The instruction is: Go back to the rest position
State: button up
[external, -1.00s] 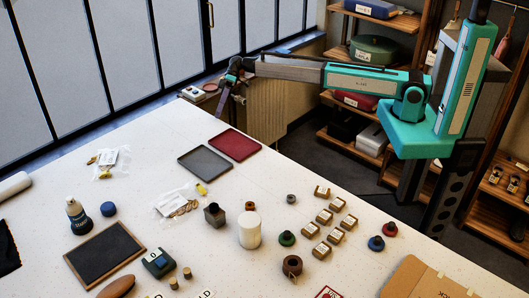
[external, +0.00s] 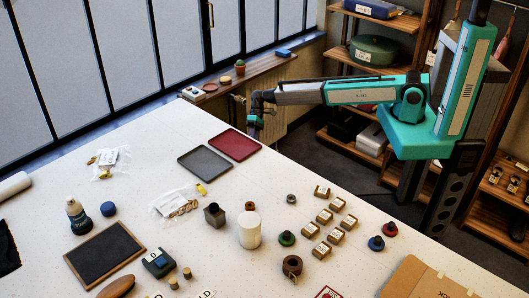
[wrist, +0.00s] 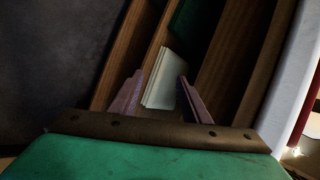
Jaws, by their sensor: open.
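My gripper (external: 254,128) hangs beyond the far edge of the table, just past the red tray (external: 234,145). My arm stretches left from its column at the right of the external view. In the wrist view the two purple fingers of my gripper (wrist: 158,95) stand apart with nothing between them. Behind them show wooden shelf boards (wrist: 122,50) and a pale flat object (wrist: 160,80). The gripper is small in the external view.
The white table (external: 330,180) holds a grey tray (external: 205,164), a white cylinder (external: 250,230), small boxes (external: 323,216) and a dark slate (external: 104,255). A radiator (external: 268,105) and window sill stand behind my gripper. Shelves (external: 365,100) stand behind my arm.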

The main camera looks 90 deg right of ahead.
jog(key=s+a+f+g+h+b, duration=0.1)
jog(key=s+a+f, duration=0.2)
jog(key=s+f, duration=0.35)
jog(key=s+a+f+n+g+h+b, duration=0.1)
jog(key=s+a+f+g, duration=0.15)
jog(key=s+f, duration=0.45)
jog(key=s+a+f+g+h+b, duration=0.1)
jog(key=s+a+f+h, duration=0.1)
jog(key=s+a+f, duration=0.35)
jog(key=s+d+f+n+g+h+b, duration=0.1)
jog(key=s+f, duration=0.3)
jog(key=s, duration=0.8)
jog(key=s+d+f+n+g+h+b, duration=0.1)
jog(key=s+f, duration=0.4)
jog(key=s, duration=0.7)
jog(key=n+g+h, duration=0.1)
jog(key=h, duration=0.1)
jog(key=shift+s+f+h+b, duration=0.2)
jog(key=shift+s+h+b, duration=0.1)
jog(key=shift+s+h, duration=0.1)
